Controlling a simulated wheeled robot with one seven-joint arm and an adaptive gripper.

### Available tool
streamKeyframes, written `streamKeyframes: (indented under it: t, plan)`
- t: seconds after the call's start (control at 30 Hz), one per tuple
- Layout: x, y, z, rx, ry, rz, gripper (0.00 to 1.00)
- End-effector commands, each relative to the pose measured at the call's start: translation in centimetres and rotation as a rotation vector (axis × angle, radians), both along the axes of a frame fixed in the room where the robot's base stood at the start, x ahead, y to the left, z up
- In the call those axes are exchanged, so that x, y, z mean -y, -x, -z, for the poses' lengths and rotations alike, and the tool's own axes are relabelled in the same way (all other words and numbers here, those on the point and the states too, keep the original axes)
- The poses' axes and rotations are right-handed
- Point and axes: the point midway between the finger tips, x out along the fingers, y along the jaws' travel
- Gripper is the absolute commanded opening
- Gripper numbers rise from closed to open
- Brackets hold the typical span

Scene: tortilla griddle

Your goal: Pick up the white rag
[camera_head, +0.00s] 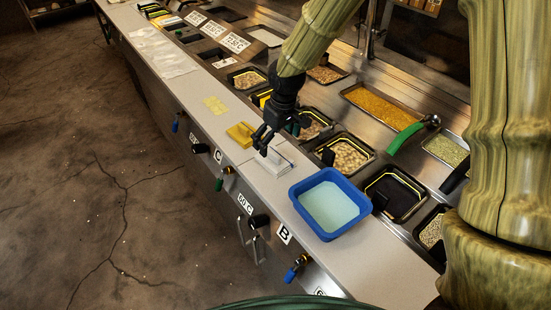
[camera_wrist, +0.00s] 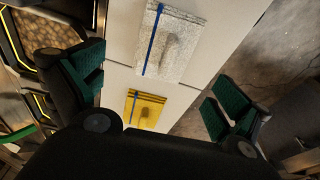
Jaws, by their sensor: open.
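The white rag (camera_head: 268,166) lies on the pale counter, left of the blue tub in the head view. In the wrist view the white rag (camera_wrist: 172,42) is a flat, speckled rectangle with a blue stripe and a raised ridge. My gripper (camera_head: 266,143) is just above the rag in the head view and covers part of its far edge. In the wrist view my gripper (camera_wrist: 154,78) has its green-padded fingers spread wide, with nothing between them. The rag appears beyond the fingertips, apart from them.
A yellow cloth (camera_head: 239,135) lies beside the white rag; a yellow striped cloth shows in the wrist view (camera_wrist: 146,110). A blue tub of pale liquid (camera_head: 296,200) stands to the right. Food pans, including a chickpea-like one (camera_head: 346,155), line the counter's back. Knobs line its front.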

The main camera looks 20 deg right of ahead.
Motion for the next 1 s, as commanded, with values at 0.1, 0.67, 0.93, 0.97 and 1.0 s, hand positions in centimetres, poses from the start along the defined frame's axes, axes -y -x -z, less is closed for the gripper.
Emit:
streamKeyframes:
  t: [0.1,0.67,0.93,0.97,1.0]
  plan:
    - [0.0,0.0,0.7,-0.002,0.001,0.0,1.0]
    - [-0.2,0.2,4.9,-0.003,0.001,0.0,1.0]
    - [-0.3,0.0,6.2,0.0,0.001,-0.001,1.0]
    - [-0.4,0.0,6.2,0.0,0.001,-0.001,1.0]
    - [-0.4,0.0,6.2,0.0,0.001,-0.001,1.0]
